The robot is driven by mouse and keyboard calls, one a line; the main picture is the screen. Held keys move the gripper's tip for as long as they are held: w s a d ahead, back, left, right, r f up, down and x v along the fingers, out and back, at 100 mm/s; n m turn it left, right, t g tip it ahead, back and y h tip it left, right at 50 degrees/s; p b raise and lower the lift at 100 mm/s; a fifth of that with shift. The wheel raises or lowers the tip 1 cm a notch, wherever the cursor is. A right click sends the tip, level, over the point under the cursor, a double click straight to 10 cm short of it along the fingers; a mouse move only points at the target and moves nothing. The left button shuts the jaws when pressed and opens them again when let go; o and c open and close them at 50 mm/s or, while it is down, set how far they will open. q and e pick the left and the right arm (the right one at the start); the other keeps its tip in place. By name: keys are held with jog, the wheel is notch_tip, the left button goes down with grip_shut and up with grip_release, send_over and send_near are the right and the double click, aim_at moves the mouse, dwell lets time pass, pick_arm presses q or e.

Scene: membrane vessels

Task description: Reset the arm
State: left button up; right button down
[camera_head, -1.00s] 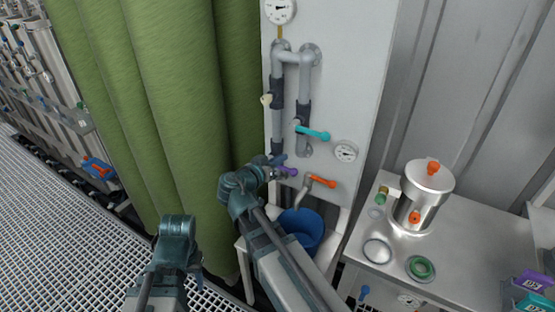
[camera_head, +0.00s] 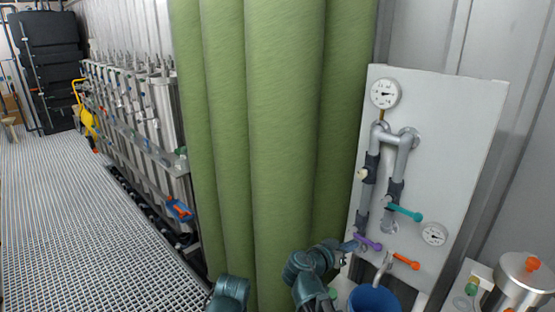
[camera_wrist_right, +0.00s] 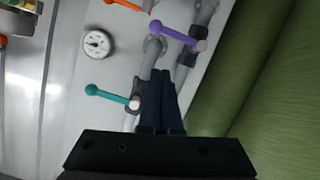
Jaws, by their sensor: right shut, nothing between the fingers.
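My right gripper (camera_head: 347,248) is in front of the lower left of the white valve panel (camera_head: 450,130), close to the purple-handled valve (camera_head: 367,241). In the right wrist view the two dark fingers (camera_wrist_right: 161,90) lie together, shut and empty, with the panel's pipes behind them. There the purple handle (camera_wrist_right: 172,33) is beyond the fingertips and the teal handle (camera_wrist_right: 108,96) is to their left. Whether the gripper touches the panel cannot be told. Part of my left arm (camera_head: 230,290) shows at the bottom edge; its gripper is not visible.
Tall green columns (camera_head: 285,130) stand left of the panel. A blue bucket (camera_head: 374,299) is below the orange-handled tap (camera_head: 405,261). A steel vessel (camera_head: 525,280) stands at lower right. Open grating floor (camera_head: 70,220) extends at left, beside a rack of steel vessels (camera_head: 150,110).

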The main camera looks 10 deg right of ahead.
jog(key=s+a+f+n+g+y+p, duration=0.1)
jog(key=s+a+f+n+g+y, duration=0.3)
jog(key=s+a, duration=0.4)
jog(key=s+a+f+n+g+y+p, duration=0.2)
jog(key=s+a+f+n+g+y, duration=0.2)
jog(key=a, duration=1)
jog(key=s+f+n+y, duration=0.3)
jog(key=s+f, duration=0.1)
jog(key=shift+s+a+n, duration=0.2)
jog(key=shift+s+n, duration=0.05)
jog(key=shift+n, duration=0.15)
